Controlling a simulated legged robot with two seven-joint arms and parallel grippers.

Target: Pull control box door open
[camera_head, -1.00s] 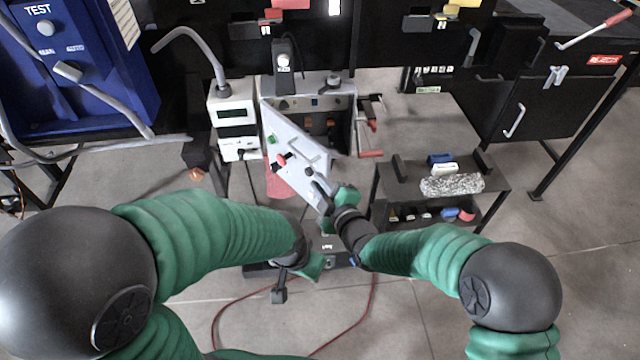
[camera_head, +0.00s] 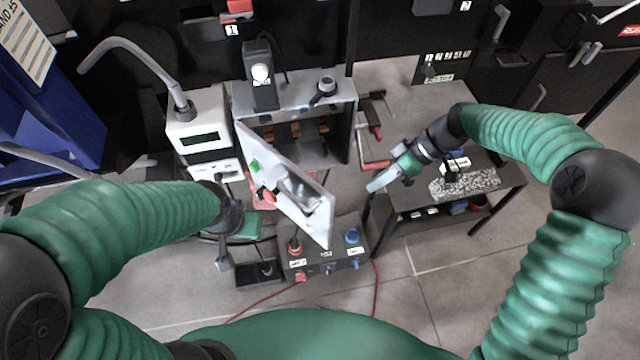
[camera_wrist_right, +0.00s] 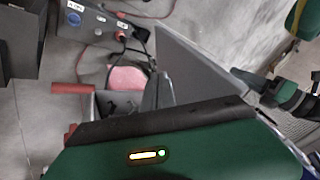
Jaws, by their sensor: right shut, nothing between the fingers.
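The control box (camera_head: 346,118) is a grey open-fronted cabinet with orange and dark parts inside. Its light grey door (camera_head: 316,222) stands swung out from the left side, with a green and a red control and a handle on its face. In the right wrist view the door (camera_wrist_right: 195,70) is a plain grey panel. My right gripper (camera_head: 376,184) is shut and empty, to the right of the door and apart from it. My left gripper (camera_head: 238,258) hangs low, left of the door; its fingers are too unclear to read.
A black box with red and blue connectors (camera_head: 325,262) lies below the door. A white device with a display (camera_head: 198,125) stands left of the control box. A side table (camera_head: 400,112) stands on the right, with a red-handled crank (camera_head: 375,165) near its left edge.

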